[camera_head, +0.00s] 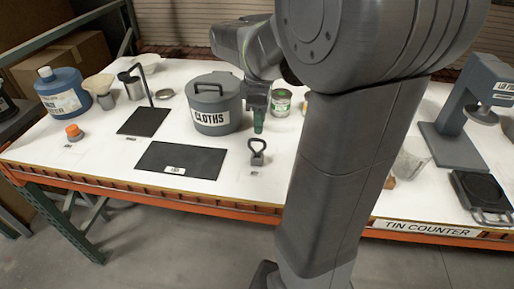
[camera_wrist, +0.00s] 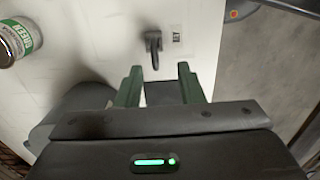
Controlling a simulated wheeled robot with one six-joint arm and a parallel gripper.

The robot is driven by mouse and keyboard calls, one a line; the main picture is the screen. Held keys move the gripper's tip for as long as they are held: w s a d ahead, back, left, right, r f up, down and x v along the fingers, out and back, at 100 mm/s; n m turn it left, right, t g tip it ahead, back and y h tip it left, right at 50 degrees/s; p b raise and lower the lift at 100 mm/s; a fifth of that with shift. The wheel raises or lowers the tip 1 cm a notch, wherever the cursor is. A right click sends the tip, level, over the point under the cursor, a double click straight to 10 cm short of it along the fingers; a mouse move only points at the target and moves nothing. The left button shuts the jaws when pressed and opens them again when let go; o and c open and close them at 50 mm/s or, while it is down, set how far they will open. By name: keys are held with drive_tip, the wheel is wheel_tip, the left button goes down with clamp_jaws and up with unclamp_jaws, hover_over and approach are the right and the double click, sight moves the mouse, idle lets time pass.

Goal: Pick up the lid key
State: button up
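The lid key (camera_head: 258,152) is a small dark piece with a looped handle, on the white counter near its front edge. In the wrist view the lid key (camera_wrist: 153,45) shows just beyond the fingertips, roughly in line with the gap between them, beside a small label. My gripper (camera_head: 259,122) has green fingers and points down above the counter, behind the key in the head view. In the wrist view my gripper (camera_wrist: 158,72) is open, with nothing between its fingers.
The grey cloths bin (camera_head: 214,105) stands left of my gripper. A green-labelled tin (camera_head: 281,103) stands right behind it and shows in the wrist view (camera_wrist: 18,40). A black mat (camera_head: 180,160) lies left of the key. The counter around the key is clear.

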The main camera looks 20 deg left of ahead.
drive_tip(key=shift+w+a+f, duration=0.1)
drive_tip(key=shift+a+f, duration=0.05)
drive_tip(key=shift+f, duration=1.5)
drive_tip(key=shift+w+a+f, duration=0.1)
drive_tip(key=shift+a+f, duration=0.1)
drive_tip(key=shift+f, duration=1.45)
drive_tip(key=shift+w+a+f, duration=0.1)
drive_tip(key=shift+a+f, duration=0.05)
drive_tip(key=shift+f, duration=1.5)
clamp_jaws()
